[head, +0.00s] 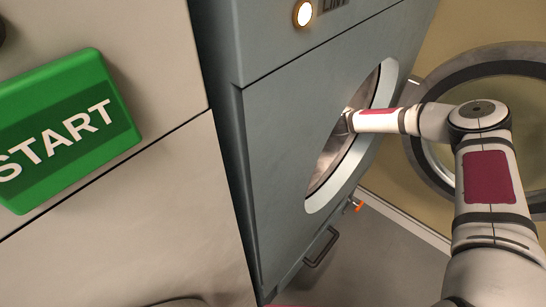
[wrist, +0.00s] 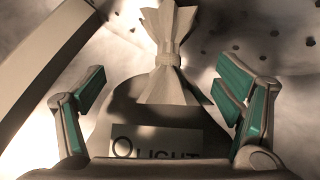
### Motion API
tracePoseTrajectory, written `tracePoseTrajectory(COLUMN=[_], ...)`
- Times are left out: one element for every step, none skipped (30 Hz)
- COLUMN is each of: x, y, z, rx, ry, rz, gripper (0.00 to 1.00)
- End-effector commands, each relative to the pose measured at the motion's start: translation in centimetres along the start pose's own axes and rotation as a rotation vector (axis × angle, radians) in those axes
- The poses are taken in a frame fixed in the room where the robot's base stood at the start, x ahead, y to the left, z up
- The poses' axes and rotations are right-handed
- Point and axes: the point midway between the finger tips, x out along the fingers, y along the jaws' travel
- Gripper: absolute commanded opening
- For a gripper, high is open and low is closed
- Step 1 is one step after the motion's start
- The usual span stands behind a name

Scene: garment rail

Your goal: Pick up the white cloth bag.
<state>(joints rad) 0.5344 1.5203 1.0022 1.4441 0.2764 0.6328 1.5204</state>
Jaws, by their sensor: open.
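The white cloth bag (wrist: 167,62) shows in the wrist view with its gathered, tied neck upright between my fingers. Its body below is in shadow and bears a label (wrist: 150,143) that reads "LIGHT" in part. My gripper (wrist: 160,95) is open, one green-padded finger on each side of the neck and apart from it. The bag's lower part is hidden by the gripper's base. In the head view my arm reaches into the round door opening of the grey machine (head: 300,130); the gripper and bag are hidden inside.
The pale perforated drum wall (wrist: 262,40) surrounds the bag. In the head view, the round door (head: 424,150) stands open at right. A green START button (head: 70,128) is on the pale panel at left.

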Motion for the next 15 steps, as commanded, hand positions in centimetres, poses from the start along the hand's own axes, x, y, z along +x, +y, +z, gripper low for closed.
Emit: tracePoseTrajectory(x=[0.8, 1.2, 1.6, 1.9, 2.1, 2.3, 2.5, 2.5, 2.6, 2.7, 2.7, 2.7, 2.7, 2.7, 2.7], y=[-0.1, -0.1, 0.0, 0.0, 0.0, 0.0, 0.0, 0.0, 0.0, 0.0, 0.0, 0.0, 0.0, 0.0, 0.0], z=[-0.1, -0.1, -0.1, -0.1, -0.1, -0.1, -0.1, 0.0, 0.0, 0.0, 0.0, 0.0, 0.0, 0.0, 0.0], rx=[-0.001, -0.001, 0.000, 0.000, 0.000, 0.000, 0.000, 0.000, 0.000, 0.000, 0.000, 0.000, 0.000, 0.000, 0.000], ry=[0.000, 0.000, 0.000, 0.000, 0.000, 0.000, 0.000, 0.000, 0.000, 0.000, 0.000, 0.000, 0.000, 0.000, 0.000], rz=[0.001, 0.001, 0.001, 0.001, 0.001, 0.000, 0.000, -0.001, -0.001, -0.001, -0.001, -0.001, -0.001, -0.001, -0.001], gripper=[0.85, 0.85, 0.85, 0.85, 0.85, 0.85, 0.85, 0.85, 0.85, 0.85, 0.85, 0.85, 0.85, 0.85, 0.85])
